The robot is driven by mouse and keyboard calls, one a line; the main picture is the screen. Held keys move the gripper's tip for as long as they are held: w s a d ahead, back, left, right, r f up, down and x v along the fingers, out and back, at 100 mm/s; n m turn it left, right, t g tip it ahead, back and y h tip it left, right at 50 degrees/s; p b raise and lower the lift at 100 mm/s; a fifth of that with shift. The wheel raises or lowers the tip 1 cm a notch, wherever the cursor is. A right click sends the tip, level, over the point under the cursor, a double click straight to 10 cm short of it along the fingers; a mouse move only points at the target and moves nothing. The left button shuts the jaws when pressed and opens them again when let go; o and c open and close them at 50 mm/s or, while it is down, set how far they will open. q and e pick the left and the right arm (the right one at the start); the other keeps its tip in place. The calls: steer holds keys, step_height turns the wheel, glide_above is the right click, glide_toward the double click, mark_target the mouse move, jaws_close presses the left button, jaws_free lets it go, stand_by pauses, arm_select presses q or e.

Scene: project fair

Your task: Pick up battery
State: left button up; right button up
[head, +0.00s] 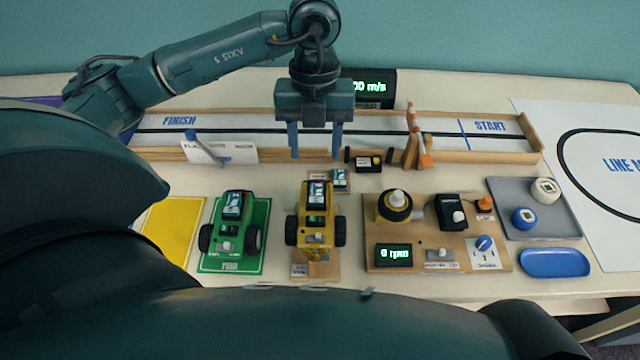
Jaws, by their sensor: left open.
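A small battery-like pack (340,180) with a pale label lies on the table just behind the yellow car. A similar pack (317,194) sits on top of the yellow car (316,236), and another (233,205) sits on the green car (231,238). I cannot tell which one the task means. My left gripper (315,154) points down with its two blue fingers apart and nothing between them. In the picture it is just above and behind the yellow car, in front of the track. My right gripper is not in view.
A wooden-walled track (390,125) runs across the back, with orange-and-white cones (424,153) near its start end. A wooden board (430,262) with a wheel, display and dial is right of the yellow car. A grey tray (560,222) and blue dish (555,262) stand further right.

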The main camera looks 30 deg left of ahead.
arm_select(q)
steer(key=f, duration=0.6)
steer(key=s+f, duration=0.1)
steer(key=f, duration=0.2)
steer(key=shift+d+f, duration=0.25)
steer(key=shift+d, duration=0.15)
steer(key=c, duration=1.1)
